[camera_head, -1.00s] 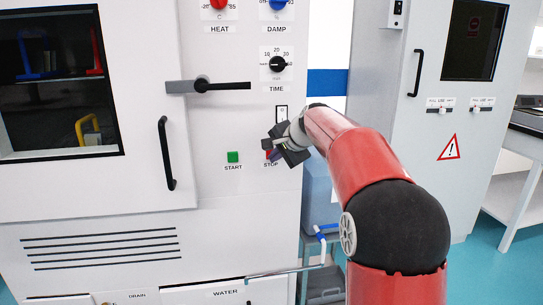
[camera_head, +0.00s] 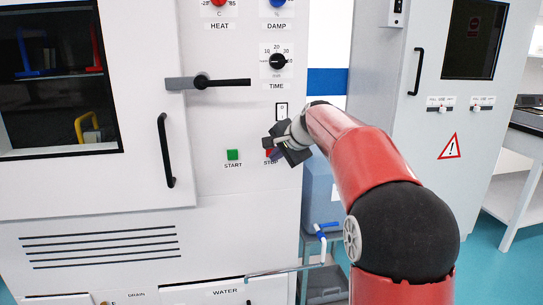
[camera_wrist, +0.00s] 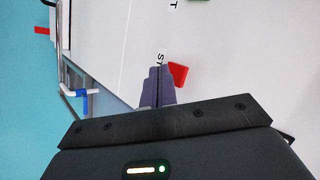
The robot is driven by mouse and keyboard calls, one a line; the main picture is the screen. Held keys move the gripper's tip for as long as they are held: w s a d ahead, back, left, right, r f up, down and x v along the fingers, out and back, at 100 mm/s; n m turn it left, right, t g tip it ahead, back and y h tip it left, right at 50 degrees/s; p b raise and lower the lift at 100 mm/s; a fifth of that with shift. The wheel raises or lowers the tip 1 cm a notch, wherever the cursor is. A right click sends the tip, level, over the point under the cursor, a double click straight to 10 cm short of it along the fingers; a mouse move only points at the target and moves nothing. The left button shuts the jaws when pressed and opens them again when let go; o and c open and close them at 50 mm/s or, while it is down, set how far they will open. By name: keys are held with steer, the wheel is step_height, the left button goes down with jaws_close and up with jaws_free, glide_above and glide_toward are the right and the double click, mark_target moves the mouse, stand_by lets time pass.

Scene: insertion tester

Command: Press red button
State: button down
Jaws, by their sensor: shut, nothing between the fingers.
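The red button (camera_head: 268,153) sits above the STOP label on the white machine's front panel, right of the green START button (camera_head: 232,155). My gripper partly covers it in the head view. In the wrist view the red button (camera_wrist: 179,74) shows just right of the fingertips. My gripper (camera_wrist: 159,72) is shut and empty, its dark fingers pointing at the panel beside the button, over part of the STOP label. I cannot tell whether the tips touch the panel or button. My gripper (camera_head: 275,152) also shows in the head view.
A rocker switch (camera_head: 282,111) and the TIME knob (camera_head: 278,62) are above my gripper. A black lever (camera_head: 222,85) and a door handle (camera_head: 166,150) are to the left. A blue-handled tap (camera_head: 322,230) is below right. The panel below the buttons is clear.

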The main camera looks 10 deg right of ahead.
steer(key=shift+s, duration=0.15)
steer(key=shift+s+b, duration=1.4)
steer(key=shift+s, duration=1.1)
steer(key=s+f+n+g+h, duration=0.1)
steer(key=s+f+n, duration=0.2)
steer(key=s, duration=0.9)
steer(key=s+f+n+g+h, duration=0.1)
steer(key=s+f+n, duration=0.3)
steer(key=s+f, duration=0.4)
steer(key=s+f+n+g+h, duration=0.1)
steer(key=s+f+n, duration=0.3)
steer(key=s, duration=1.1)
step_height(320, 180, down, 2)
steer(key=shift+s+a+h, duration=0.3)
steer(key=shift+s+h, duration=0.05)
steer(key=shift+h, duration=0.05)
